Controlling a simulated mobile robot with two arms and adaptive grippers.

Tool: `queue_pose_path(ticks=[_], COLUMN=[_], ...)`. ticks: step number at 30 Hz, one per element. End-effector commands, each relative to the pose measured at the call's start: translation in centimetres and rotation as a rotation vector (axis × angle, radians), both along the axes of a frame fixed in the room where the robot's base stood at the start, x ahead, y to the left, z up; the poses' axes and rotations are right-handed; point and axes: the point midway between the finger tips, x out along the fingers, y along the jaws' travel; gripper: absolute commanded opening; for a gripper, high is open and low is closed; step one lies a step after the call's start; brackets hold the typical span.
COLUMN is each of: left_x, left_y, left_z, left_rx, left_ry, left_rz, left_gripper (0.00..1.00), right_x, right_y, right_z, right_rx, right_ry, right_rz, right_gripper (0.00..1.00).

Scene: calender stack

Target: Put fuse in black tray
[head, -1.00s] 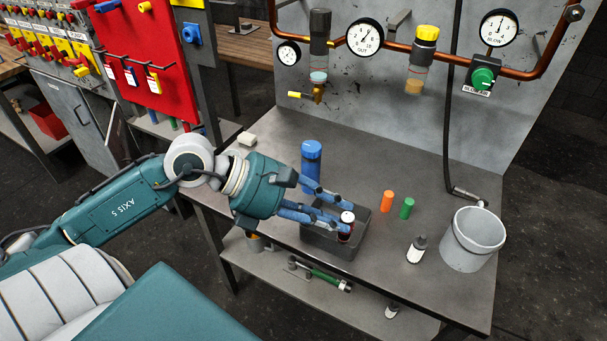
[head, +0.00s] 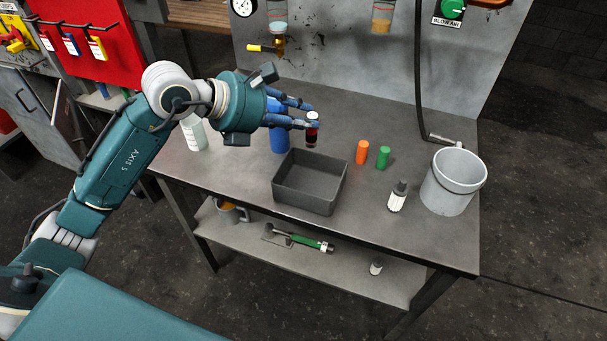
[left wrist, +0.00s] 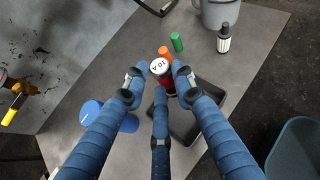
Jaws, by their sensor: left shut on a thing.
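The fuse (head: 312,134) is a small dark and red cylinder with a white top. My left gripper (head: 314,122) is shut on it and holds it upright. In the left wrist view the fuse (left wrist: 167,86) sits between the blue fingers, its white top marked "10 A". The black tray (head: 302,200) is an open, empty-looking box on the bench. In the head view the fuse shows just beyond the tray's back rim; its height is hard to tell. In the left wrist view the tray (left wrist: 212,88) is partly hidden by the fingers. My right gripper is in neither view.
A blue-capped cylinder (head: 279,141) stands behind the tray, close to the left fingers. Orange (head: 362,152) and green (head: 384,158) cylinders, a black-topped bottle (head: 397,198) and a grey bucket (head: 450,184) stand to the right.

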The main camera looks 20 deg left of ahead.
Motion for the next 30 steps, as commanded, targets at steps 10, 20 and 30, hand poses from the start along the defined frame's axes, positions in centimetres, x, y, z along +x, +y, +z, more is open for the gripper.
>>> queue_pose_path(ticks=[10, 20, 30], left_x=[-0.1, -0.1, 0.0], left_y=[0.0, 0.0, 0.0], left_z=[-8.9, -12.6, -15.3], left_rx=[-0.001, -0.001, 0.001], left_ry=[0.003, 0.001, -0.005], left_rz=[0.001, 0.001, -0.001], left_gripper=[0.00, 0.00, 0.00], right_x=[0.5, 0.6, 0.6], right_y=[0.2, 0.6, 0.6], right_z=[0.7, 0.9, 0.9], right_rx=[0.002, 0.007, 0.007], right_ry=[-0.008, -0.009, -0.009], right_rz=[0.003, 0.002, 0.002], right_gripper=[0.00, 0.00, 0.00])
